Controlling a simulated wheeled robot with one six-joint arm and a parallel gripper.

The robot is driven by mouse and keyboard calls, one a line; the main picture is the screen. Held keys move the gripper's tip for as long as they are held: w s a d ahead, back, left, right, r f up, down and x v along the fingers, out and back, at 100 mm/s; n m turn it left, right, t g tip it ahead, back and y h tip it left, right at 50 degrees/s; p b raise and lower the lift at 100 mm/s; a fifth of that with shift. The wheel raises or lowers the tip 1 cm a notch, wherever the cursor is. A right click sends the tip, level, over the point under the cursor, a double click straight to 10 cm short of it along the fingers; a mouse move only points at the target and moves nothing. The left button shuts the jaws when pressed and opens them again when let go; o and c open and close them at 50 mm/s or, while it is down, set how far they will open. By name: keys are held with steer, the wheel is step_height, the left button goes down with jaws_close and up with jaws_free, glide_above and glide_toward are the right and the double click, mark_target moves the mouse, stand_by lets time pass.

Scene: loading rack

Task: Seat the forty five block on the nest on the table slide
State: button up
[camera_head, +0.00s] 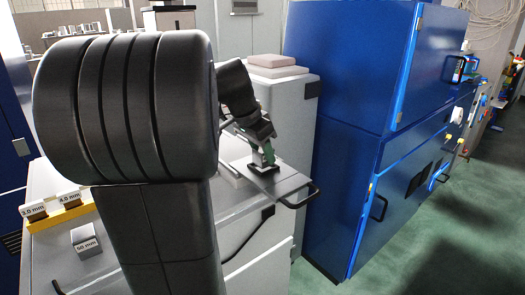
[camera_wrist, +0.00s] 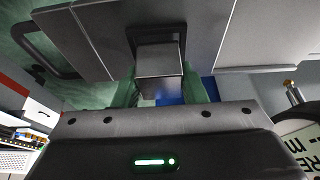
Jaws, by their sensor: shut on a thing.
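My gripper (camera_head: 268,150) reaches down over the table slide (camera_head: 284,187), a grey plate with a black handle at its front. Its green fingers (camera_wrist: 160,92) are shut on a grey metal block (camera_wrist: 158,61), taken to be the forty five block; no label shows on it. The nest (camera_wrist: 133,38) is a dark square frame on the slide (camera_wrist: 200,25), right at the block's far end. In the head view the block (camera_head: 257,158) stands over the dark nest (camera_head: 268,172). I cannot tell whether it touches or sits inside the nest.
A block marked 50 mm (camera_head: 86,241) stands on the grey bench at the lower left, by a yellow rack (camera_head: 62,215) with 3.0 and 4.0 mm labels. A blue cabinet (camera_head: 345,130) stands to the right. The green floor beside it is clear.

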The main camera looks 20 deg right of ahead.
steer(key=shift+f+b, duration=0.45)
steer(key=shift+f, duration=0.2)
steer(key=o, duration=1.3)
steer(key=shift+c, duration=0.2)
steer(key=v, duration=1.4)
steer(key=shift+p, duration=0.4)
steer(key=shift+d, duration=0.1)
steer(key=x, duration=1.3)
steer(key=shift+w+d+f, duration=0.1)
steer(key=shift+f, duration=0.25)
steer(key=shift+r, duration=0.1)
steer(key=shift+b, duration=0.3)
